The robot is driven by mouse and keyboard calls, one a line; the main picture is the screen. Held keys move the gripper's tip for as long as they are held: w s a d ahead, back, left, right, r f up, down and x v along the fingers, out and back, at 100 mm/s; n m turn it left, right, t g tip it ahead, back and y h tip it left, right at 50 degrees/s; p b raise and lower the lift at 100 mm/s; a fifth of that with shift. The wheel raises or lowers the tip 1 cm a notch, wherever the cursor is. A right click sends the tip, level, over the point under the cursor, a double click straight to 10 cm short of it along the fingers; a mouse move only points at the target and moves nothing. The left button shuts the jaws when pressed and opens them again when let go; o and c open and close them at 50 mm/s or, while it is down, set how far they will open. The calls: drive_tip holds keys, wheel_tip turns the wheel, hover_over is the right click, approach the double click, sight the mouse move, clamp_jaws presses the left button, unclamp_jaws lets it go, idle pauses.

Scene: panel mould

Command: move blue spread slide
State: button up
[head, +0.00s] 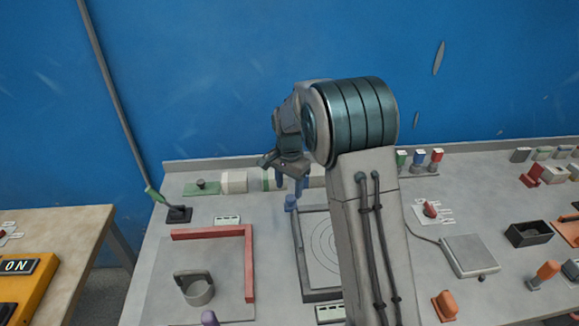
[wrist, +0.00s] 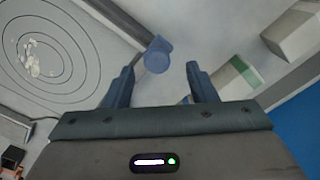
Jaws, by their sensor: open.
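The blue spread slide shows as a small blue knob (head: 290,203) at the back left corner of a dark frame (head: 302,262) around a plate with concentric rings (head: 324,238). In the wrist view the round blue knob (wrist: 158,56) lies just ahead of and between my fingertips, at the frame's rail (wrist: 128,24). My gripper (head: 291,188) is open and points down over the knob; its two blue fingers also show in the wrist view (wrist: 160,72). I cannot tell whether the fingers are level with the knob. A white patch (wrist: 37,62) lies on the rings.
A red L-shaped fence (head: 249,262) and a grey cup (head: 197,288) stand to the left. White and green blocks (head: 234,183) line the back edge. A grey scale-like plate (head: 470,255) and a black tray (head: 528,234) are to the right. My arm hides part of the ringed plate.

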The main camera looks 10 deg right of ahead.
wheel_tip(320, 180, up, 10)
drive_tip(key=b, duration=0.1)
drive_tip(key=shift+r, duration=0.15)
idle(0.5)
drive_tip(key=s+d+r+n+t, duration=0.1)
drive_tip(key=s+d+r+n, duration=0.15)
drive_tip(key=s, duration=0.45)
drive_tip(key=s+d+r+n+t, duration=0.1)
drive_tip(key=s+d+r+n, duration=0.15)
drive_tip(key=s, duration=0.55)
drive_tip(key=s+d+f+n, duration=0.1)
drive_tip(key=s+n, duration=0.1)
drive_tip(key=s, duration=0.5)
drive_tip(key=s+d+f+n+t, duration=0.1)
drive_tip(key=s+f+n, duration=0.1)
drive_tip(key=s, duration=0.6)
drive_tip(key=shift+s+d+f+t, duration=0.25)
drive_tip(key=shift+s+d+t, duration=0.05)
drive_tip(key=shift+d, duration=0.05)
drive_tip(key=c, duration=0.3)
drive_tip(key=shift+s, duration=0.1)
drive_tip(key=shift+c, duration=0.2)
